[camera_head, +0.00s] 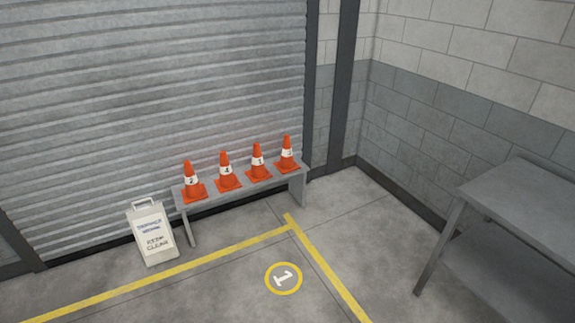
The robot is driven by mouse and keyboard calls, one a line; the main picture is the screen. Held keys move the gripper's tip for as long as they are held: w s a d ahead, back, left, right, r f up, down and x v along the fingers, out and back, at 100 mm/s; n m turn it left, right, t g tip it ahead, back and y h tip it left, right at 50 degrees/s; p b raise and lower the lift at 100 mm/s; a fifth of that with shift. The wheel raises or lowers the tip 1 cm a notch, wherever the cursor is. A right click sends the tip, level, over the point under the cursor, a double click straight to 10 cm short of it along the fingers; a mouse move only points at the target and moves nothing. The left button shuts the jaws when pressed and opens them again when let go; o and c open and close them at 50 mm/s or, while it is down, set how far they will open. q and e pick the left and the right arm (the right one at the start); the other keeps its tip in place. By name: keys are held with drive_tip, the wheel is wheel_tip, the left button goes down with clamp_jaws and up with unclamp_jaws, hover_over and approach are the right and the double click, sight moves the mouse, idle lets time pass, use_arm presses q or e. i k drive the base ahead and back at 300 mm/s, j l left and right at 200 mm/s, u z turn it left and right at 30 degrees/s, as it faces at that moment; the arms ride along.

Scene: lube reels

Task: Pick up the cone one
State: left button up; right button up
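Four orange traffic cones with white numbered bands stand upright in a row on a low grey bench (240,190). The leftmost cone (192,185) seems to read 2, and the second cone (228,174) reads 4. The third cone (258,165) and the rightmost cone (287,156) have numbers too small to read surely, so I cannot tell which is cone one. A yellow ring with a white 1 (283,278) is painted on the floor in front of the bench. Neither of my grippers is in view.
A white keep-clear floor sign (152,234) stands left of the bench. A grey metal table (520,205) is at the right. A shutter (150,100) stands behind the bench. Yellow lines (330,270) cross the open floor in front.

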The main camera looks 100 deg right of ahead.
sight(258, 174)
drive_tip(key=z, duration=3.05)
